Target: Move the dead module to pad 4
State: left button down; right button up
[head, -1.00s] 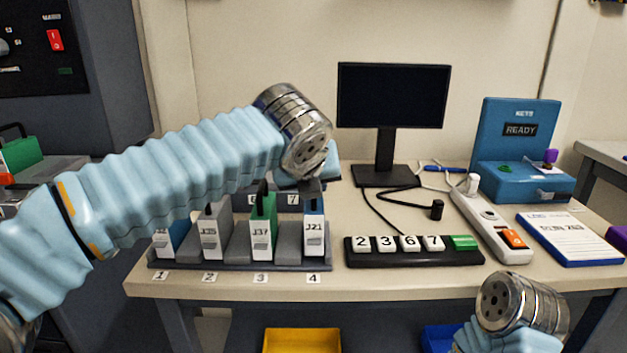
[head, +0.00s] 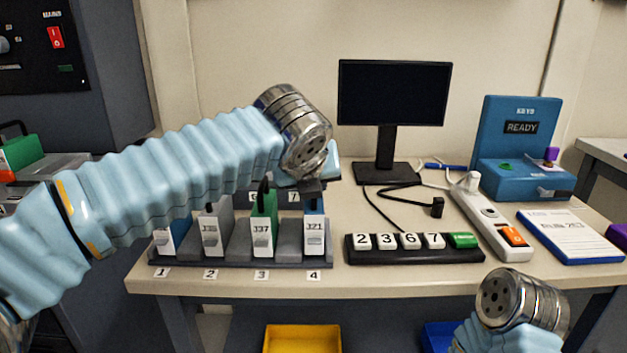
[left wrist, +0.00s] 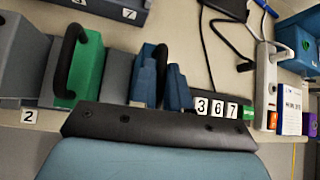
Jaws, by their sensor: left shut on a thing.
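The module marked J21 (head: 315,236), blue with a white front, stands in the rack above the tile marked 4 (head: 313,275). My left gripper (head: 313,185) is above it, shut on its top. In the left wrist view its two blue fingers (left wrist: 162,84) are on either side of a black handle (left wrist: 161,54); most of the module is hidden there. Left of it stand the green module J37 (head: 263,234) at 3, the grey module J35 (head: 212,236) at 2 and a blue module (head: 172,235) at 1, partly behind my arm. My right gripper's jaws are not visible.
A black strip of keys (head: 415,257) marked 2, 3, 6, 7 lies close right of the rack (head: 240,264). Further right are a white power strip (head: 490,222), a notepad (head: 567,238) and a blue READY case (head: 520,150). A monitor (head: 394,95) stands behind.

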pick_arm(q)
jog(key=shift+f, duration=0.1)
jog(key=c, duration=1)
grip_release()
jog(key=shift+c, duration=0.2)
jog(key=p+v, duration=0.1)
jog(key=v, duration=1.2)
jog(key=shift+s+r, duration=0.25)
jog(key=shift+s, duration=0.1)
jog(key=shift+a, duration=0.1)
